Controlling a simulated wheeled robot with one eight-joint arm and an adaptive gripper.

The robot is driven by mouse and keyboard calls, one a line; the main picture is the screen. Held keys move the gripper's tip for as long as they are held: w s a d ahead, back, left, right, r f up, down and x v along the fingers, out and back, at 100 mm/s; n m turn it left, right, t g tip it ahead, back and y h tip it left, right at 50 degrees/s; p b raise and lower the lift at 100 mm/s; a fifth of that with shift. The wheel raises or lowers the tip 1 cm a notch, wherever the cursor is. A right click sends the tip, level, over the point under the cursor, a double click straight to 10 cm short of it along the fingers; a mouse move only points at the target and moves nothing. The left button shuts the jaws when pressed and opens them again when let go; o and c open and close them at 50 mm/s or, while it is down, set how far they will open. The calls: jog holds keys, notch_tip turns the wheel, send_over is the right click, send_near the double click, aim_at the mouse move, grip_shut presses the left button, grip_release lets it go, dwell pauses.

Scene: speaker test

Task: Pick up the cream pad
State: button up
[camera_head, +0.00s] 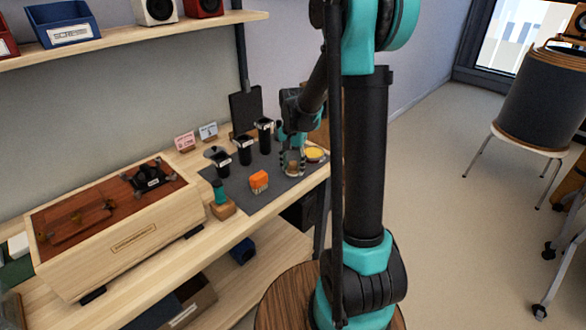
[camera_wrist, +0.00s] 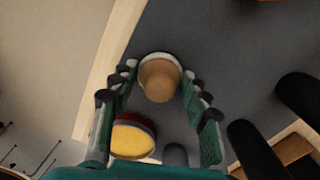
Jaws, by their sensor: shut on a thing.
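The cream pad (camera_wrist: 173,60) shows in the wrist view as a pale round disc with a tan, rounded knob on its near side. My gripper (camera_wrist: 158,85) has its green, dark-tipped fingers on either side of it and is shut on it. In the head view my gripper (camera_head: 292,160) points down over the grey mat, near the right end of the bench, and its fingers partly hide the pad. Whether the pad touches the mat or is just above it, I cannot tell.
A round yellow-topped pad (camera_head: 314,154) sits close right of my gripper. Several black canisters (camera_head: 265,135) stand to the left on the grey mat (camera_head: 270,200). An orange block (camera_head: 259,181) lies nearer the front. A wooden case (camera_head: 110,235) fills the bench's left.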

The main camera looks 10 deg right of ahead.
aim_at(293, 163)
jog(key=shift+r, duration=0.15)
notch_tip(293, 163, up, 20)
dwell(0.4)
jog(key=o, duration=0.4)
jog(key=shift+c, duration=1.4)
